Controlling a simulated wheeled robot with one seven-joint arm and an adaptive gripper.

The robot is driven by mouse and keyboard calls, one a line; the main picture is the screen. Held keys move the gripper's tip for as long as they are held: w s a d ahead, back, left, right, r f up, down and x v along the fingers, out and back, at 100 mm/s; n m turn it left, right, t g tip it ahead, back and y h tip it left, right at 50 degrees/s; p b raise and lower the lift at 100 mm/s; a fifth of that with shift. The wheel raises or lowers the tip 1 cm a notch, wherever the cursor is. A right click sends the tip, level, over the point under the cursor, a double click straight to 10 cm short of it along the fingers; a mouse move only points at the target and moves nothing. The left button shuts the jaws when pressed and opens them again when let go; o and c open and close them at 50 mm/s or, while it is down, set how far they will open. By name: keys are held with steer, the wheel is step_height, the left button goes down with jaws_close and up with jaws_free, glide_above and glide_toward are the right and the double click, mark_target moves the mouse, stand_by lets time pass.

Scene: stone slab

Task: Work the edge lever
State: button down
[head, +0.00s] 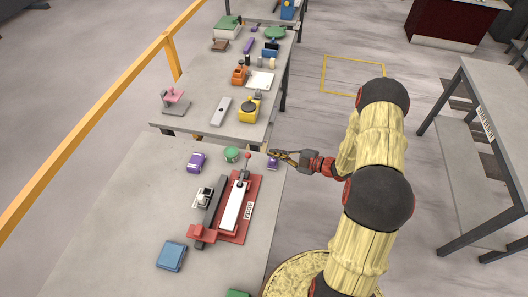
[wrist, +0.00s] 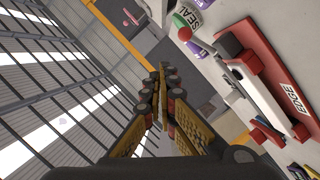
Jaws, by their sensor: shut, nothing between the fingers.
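The edge fixture has a red base (head: 254,190) with a white "EDGE" label, a long white bar (head: 234,207) and a dark rail beside it. Its lever ends in a red ball knob (head: 248,156), standing up at the fixture's far end. In the wrist view the red base (wrist: 266,50) and the red knob (wrist: 185,34) show at the upper right. My gripper (head: 272,152) is just right of the knob in the head view, apart from it by a small gap. In the wrist view my gripper's fingers (wrist: 163,75) are together and empty, pointing left of the fixture.
A purple item (head: 272,163) sits just below my fingers in the head view. A green round item (head: 232,154), another purple item (head: 197,162) and a blue block (head: 171,256) lie on the slab. A second table (head: 200,85) with several items stands beyond.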

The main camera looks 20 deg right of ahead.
steer(key=shift+v, duration=1.1)
steer(key=shift+w+d+r, duration=0.1)
steer(key=shift+r, duration=0.05)
